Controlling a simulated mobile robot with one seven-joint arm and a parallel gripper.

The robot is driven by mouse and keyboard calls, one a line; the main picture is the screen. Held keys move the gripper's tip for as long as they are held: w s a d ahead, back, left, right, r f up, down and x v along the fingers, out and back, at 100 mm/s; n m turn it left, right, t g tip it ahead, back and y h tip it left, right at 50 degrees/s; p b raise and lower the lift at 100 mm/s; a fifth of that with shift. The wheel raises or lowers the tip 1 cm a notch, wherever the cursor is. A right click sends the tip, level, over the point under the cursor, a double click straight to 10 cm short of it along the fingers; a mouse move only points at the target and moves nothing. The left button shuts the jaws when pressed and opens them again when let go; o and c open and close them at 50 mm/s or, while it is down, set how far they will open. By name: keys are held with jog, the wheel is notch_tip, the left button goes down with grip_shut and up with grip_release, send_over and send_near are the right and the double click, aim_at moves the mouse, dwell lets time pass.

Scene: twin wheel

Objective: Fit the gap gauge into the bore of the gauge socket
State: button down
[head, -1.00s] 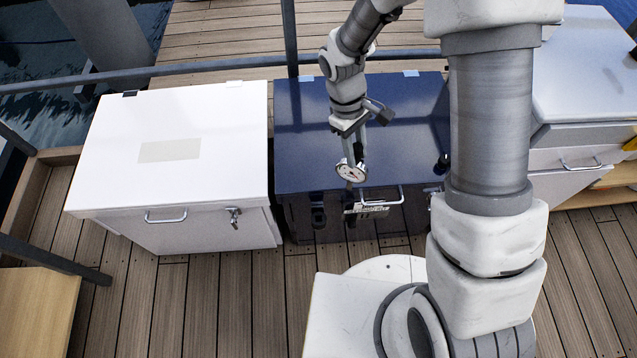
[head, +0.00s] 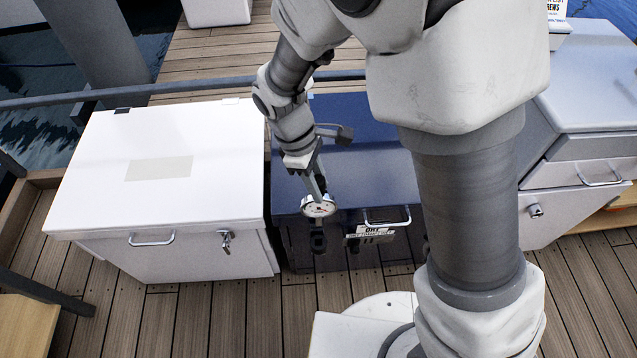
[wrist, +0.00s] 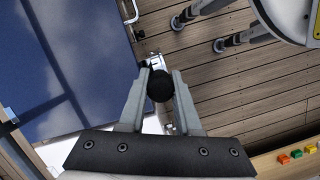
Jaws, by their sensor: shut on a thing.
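My gripper (head: 317,182) points down over the front edge of the dark blue locker. It is shut on the gap gauge (head: 318,207), which has a round white dial face and hangs between the fingers. In the wrist view, my gripper (wrist: 160,80) has its two grey fingers on either side of a round black part of the gauge (wrist: 159,87). The gauge is held in the air; its lower end is hard to make out against the dark locker front. I cannot pick out the gauge socket or its bore in either view.
The blue locker (head: 360,150) has a handle (head: 388,217) at its front. A white locker (head: 100,190) stands at left, a grey-white cabinet (head: 590,100) at right. A rail crosses behind. Small coloured blocks (wrist: 297,154) show in the wrist view. Bare deck (head: 230,320) lies in front.

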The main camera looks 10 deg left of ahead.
aim_at(319, 220)
jog(key=shift+r, duration=0.1)
jog(key=shift+f+b, duration=3)
jog(key=shift+f, duration=2.05)
jog(key=shift+f+b, duration=1.25)
jog(key=shift+f, duration=1.1)
jog(key=c, duration=0.5)
grip_release()
jog(key=p+v, duration=0.6)
jog(key=v, duration=1.1)
jog(key=shift+s+r, duration=0.1)
jog(key=shift+r, duration=0.2)
